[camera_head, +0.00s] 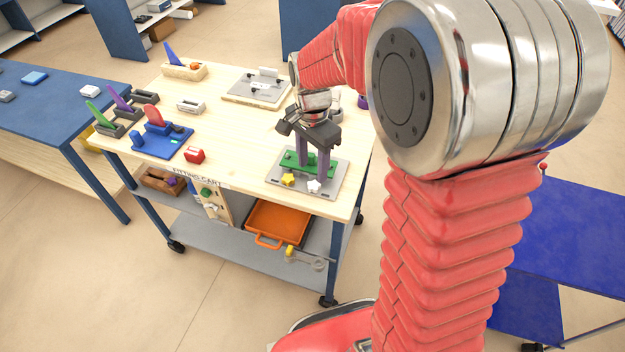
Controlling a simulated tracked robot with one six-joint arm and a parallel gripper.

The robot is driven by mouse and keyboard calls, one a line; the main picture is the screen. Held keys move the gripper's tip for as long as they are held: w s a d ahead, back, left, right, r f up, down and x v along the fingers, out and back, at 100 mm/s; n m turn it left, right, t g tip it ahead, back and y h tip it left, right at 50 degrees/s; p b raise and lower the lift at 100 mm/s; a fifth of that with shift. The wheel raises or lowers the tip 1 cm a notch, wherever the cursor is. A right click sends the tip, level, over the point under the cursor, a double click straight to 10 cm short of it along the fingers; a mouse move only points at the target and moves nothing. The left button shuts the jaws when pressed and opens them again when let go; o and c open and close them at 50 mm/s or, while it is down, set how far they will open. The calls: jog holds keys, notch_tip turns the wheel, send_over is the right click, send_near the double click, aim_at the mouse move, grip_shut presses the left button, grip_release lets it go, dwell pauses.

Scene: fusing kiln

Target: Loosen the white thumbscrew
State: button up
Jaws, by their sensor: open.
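The white thumbscrew (314,187) has a star-shaped head and sits at the front edge of a grey plate (327,196) on the wooden cart top. A yellow star-shaped thumbscrew (288,180) is to its left on the same plate. A green block (291,160) lies across the plate behind them. My gripper (312,170) points down over the green block, just behind the white thumbscrew, its two fingers apart with nothing seen between them. The fingers hide part of the block. I cannot tell whether a fingertip touches it.
A grey plate with white parts (257,86) is behind. An orange tray (276,222) sits on the lower shelf. Clear wood lies between the red block and the plate.

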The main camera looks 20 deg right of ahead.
aim_at(314, 186)
jog(key=shift+f, duration=3.2)
jog(key=shift+c, duration=0.3)
jog(key=c, duration=1)
jog(key=shift+n, duration=0.4)
jog(key=n, duration=0.4)
jog(key=shift+s, duration=0.1)
jog(key=n, duration=0.4)
jog(key=shift+d, duration=0.1)
jog(key=shift+n, duration=0.3)
